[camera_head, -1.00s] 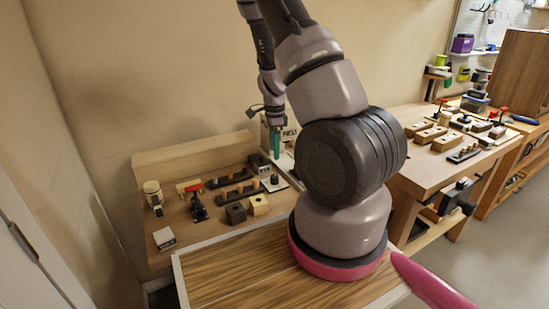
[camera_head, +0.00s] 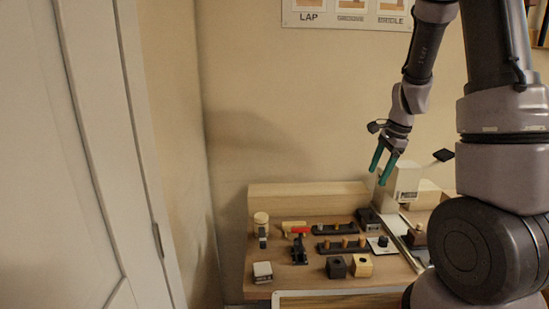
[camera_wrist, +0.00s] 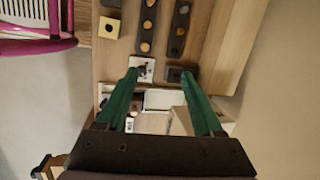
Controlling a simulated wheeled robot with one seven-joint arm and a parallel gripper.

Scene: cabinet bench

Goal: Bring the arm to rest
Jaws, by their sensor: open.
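My gripper (camera_head: 383,165) hangs from the arm at the right of the head view, with two green fingers pointing down. It is open and empty, above the right part of the bench (camera_head: 285,262). In the wrist view my gripper (camera_wrist: 160,78) shows its two green fingers spread apart with nothing held between them. A white box-like thing (camera_head: 405,182) stands close to the fingers in the head view; I cannot tell the exact gap between them.
Dark peg racks (camera_head: 335,229), a black block (camera_head: 336,267), a tan block (camera_head: 361,266), a red-handled clamp (camera_head: 299,247) and a white-topped box (camera_head: 262,271) stand on the bench. A wall board (camera_head: 345,15) hangs above. A door (camera_head: 75,160) is at left.

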